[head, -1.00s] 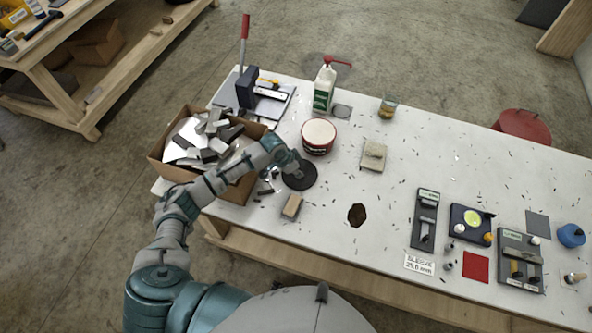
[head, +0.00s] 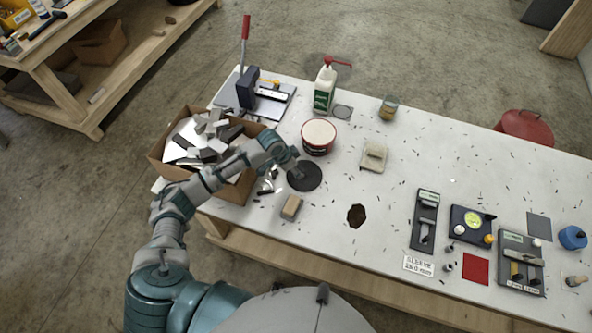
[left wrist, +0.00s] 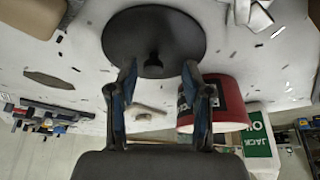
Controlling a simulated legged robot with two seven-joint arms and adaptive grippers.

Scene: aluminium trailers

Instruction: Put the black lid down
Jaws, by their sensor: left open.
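The round black lid (head: 304,177) lies flat on the white tabletop, in front of the red tub with a pale top (head: 318,137). In the left wrist view the lid (left wrist: 128,35) shows its small knob, and the red tub (left wrist: 225,103) stands at the right. My left gripper (left wrist: 157,72) is open, its two fingers apart on either side of the knob, with a gap to each. In the head view my left gripper (head: 293,162) is at the lid's upper left edge and hides part of it. My right gripper is not in view.
A cardboard box of metal offcuts (head: 240,189) stands left of the lid. A tan block (head: 291,207) lies just in front. A dark-edged hole or stain (head: 357,215) is to the right. A pump bottle (head: 324,90) stands behind the tub. Small shavings litter the table.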

